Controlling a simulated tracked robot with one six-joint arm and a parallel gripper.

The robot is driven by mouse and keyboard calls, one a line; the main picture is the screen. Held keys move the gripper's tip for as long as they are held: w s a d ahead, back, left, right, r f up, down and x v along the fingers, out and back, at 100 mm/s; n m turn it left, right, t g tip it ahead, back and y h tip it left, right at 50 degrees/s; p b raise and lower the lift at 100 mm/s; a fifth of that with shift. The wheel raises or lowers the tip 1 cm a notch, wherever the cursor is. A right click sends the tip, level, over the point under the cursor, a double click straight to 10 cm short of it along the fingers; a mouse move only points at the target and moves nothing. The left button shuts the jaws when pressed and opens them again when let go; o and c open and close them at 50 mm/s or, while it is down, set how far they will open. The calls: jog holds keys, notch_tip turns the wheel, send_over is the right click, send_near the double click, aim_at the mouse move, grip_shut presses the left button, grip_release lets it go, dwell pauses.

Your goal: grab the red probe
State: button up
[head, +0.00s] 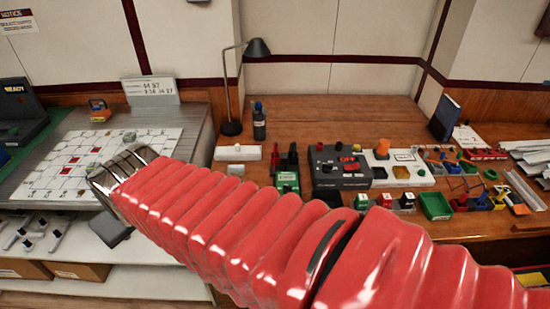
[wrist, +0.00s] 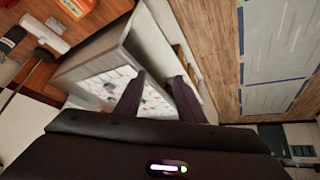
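In the head view, small upright dark-red and black pieces (head: 276,158) stand on the wooden bench, left of a dark switch box. One may be the red probe, but they are too small to tell. A green-faced device (head: 287,182) sits just in front of them. My red ribbed arm crosses the view, its end far to the left of these pieces, over the left table. In the wrist view my gripper (wrist: 160,78) has two dark fingers apart with nothing seen between them. No red probe can be made out there.
A dark switch box (head: 338,167), a black lamp (head: 231,128) and a dark bottle (head: 259,124) stand on the bench. Several small parts and a green tray (head: 435,206) crowd its right side. The back of the bench is clear. A marked white board (head: 75,160) lies left.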

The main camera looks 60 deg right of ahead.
jog(key=w+d+f+m+h, duration=0.1)
jog(key=w+d+h, duration=0.15)
jog(key=d, duration=0.55)
jog(key=w+d+f+m+h, duration=0.15)
jog(key=w+d, duration=0.25)
jog(key=d, duration=0.4)
jog(key=m+t+h, duration=0.3)
jog(key=m+h, duration=0.1)
jog(key=m, duration=0.1)
send_near(276, 147)
jog(key=v, duration=0.3)
jog(key=shift+w+a+r, duration=0.1)
jog(key=shift+a, duration=0.15)
jog(key=shift+g, duration=0.3)
jog(key=x, duration=0.8)
jog(key=shift+w+d, duration=0.1)
jog(key=shift+d, duration=0.1)
jog(key=shift+w+d, duration=0.1)
